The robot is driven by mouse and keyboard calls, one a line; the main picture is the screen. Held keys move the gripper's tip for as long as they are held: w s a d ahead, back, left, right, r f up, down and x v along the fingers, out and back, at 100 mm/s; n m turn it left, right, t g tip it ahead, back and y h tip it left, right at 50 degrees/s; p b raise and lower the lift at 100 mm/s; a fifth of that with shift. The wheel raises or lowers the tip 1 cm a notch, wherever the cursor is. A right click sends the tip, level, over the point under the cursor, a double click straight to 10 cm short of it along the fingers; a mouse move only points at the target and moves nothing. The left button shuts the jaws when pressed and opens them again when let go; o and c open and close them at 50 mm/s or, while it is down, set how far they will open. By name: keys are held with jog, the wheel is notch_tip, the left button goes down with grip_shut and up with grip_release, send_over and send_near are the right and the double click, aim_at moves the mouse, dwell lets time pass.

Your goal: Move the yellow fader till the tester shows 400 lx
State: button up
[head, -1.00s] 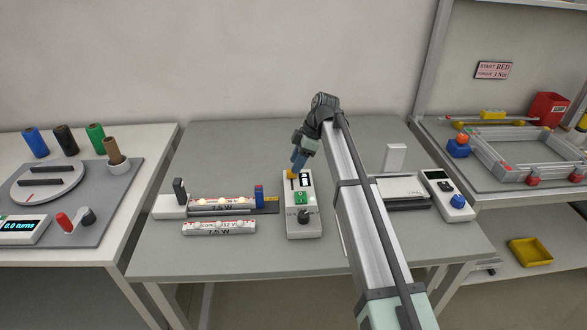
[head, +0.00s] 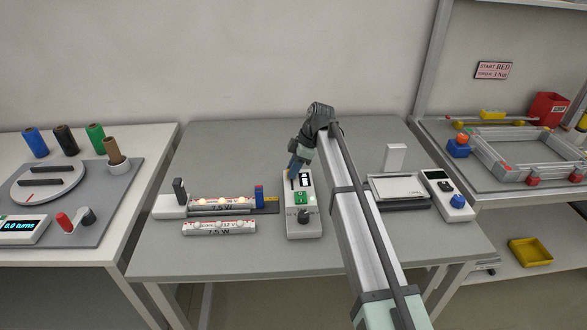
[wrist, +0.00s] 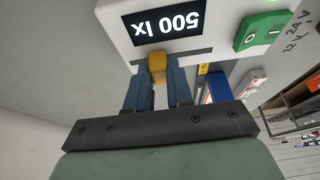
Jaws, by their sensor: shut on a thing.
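The yellow fader (wrist: 157,66) sits between the blue fingers of my gripper (wrist: 160,76) in the wrist view, and the gripper is shut on it. In the head view my gripper (head: 293,172) is at the upper left of the white tester box (head: 304,230), mostly covering the fader. The tester's display (wrist: 166,22) appears upside down in the wrist view and reads 500 lx. A green switch (wrist: 262,30) is beside the display. A dark knob (head: 303,215) is on the near part of the box.
A lit lamp strip (head: 222,203) lies left of the box, with an unlit strip (head: 219,228) in front of it. A tray-like device (head: 400,189) and a handset with a blue button (head: 447,195) stand right of my arm.

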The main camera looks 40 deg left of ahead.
grip_shut()
jog(key=shift+s+d, duration=0.1)
jog(key=shift+s+d, duration=0.25)
jog(key=shift+s, duration=0.05)
jog(key=o, duration=0.6)
grip_release()
